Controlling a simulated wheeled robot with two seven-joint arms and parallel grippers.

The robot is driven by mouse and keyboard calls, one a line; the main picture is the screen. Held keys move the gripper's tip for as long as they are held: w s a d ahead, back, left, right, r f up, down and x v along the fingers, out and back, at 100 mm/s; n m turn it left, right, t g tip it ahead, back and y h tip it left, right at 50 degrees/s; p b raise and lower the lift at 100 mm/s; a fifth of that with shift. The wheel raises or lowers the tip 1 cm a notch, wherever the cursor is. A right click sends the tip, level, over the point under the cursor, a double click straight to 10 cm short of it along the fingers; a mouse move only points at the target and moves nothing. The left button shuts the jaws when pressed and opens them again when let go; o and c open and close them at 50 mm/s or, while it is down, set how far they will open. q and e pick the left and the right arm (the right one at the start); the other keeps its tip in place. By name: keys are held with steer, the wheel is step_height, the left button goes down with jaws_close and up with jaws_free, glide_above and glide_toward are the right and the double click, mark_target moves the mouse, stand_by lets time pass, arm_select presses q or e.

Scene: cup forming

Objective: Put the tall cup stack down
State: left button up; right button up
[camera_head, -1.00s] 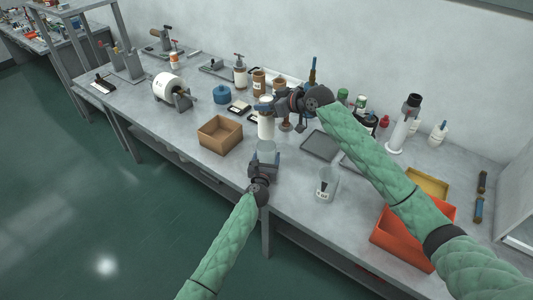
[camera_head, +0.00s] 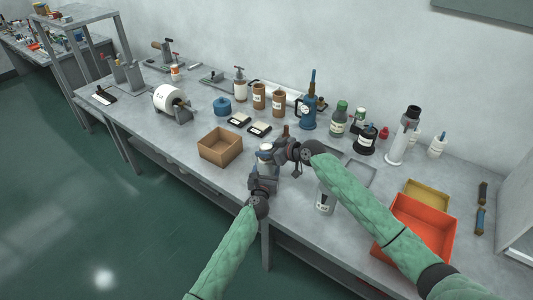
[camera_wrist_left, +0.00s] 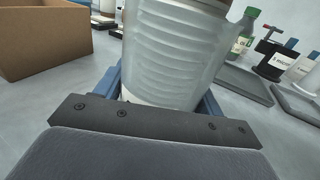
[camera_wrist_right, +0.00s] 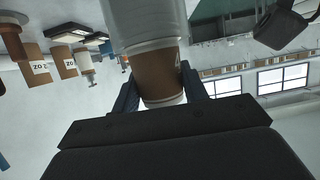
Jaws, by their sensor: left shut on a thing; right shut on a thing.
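My left gripper (camera_head: 264,184) is shut around a translucent ribbed cup (camera_wrist_left: 178,50), low over the bench near its front edge. My right gripper (camera_head: 282,152) is shut on a white cup with a brown band (camera_wrist_right: 158,75), whose pale top (camera_head: 265,147) shows in the head view. The right wrist view is upside down; there the banded cup meets the rim of the translucent cup (camera_wrist_right: 150,20) and appears to sit partly inside it, in line with it. The grippers are close together, the right one higher. The fingers hide much of the stack in the head view.
An open cardboard box (camera_head: 220,148) stands just left of the grippers. A clear labelled cup (camera_head: 325,203) is to the right, partly behind my right arm. An orange bin (camera_head: 420,235) is farther right. Two brown cup stacks (camera_head: 259,97) and bottles stand behind.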

steer(key=shift+f, duration=0.8)
steer(key=o, duration=1.3)
steer(key=shift+f, duration=0.1)
steer(key=shift+c, duration=0.2)
steer(key=shift+s+d, duration=0.1)
steer(key=shift+d, duration=0.1)
steer(key=v, duration=1.1)
steer(key=shift+s+d+r, duration=0.2)
steer(key=shift+r, duration=0.05)
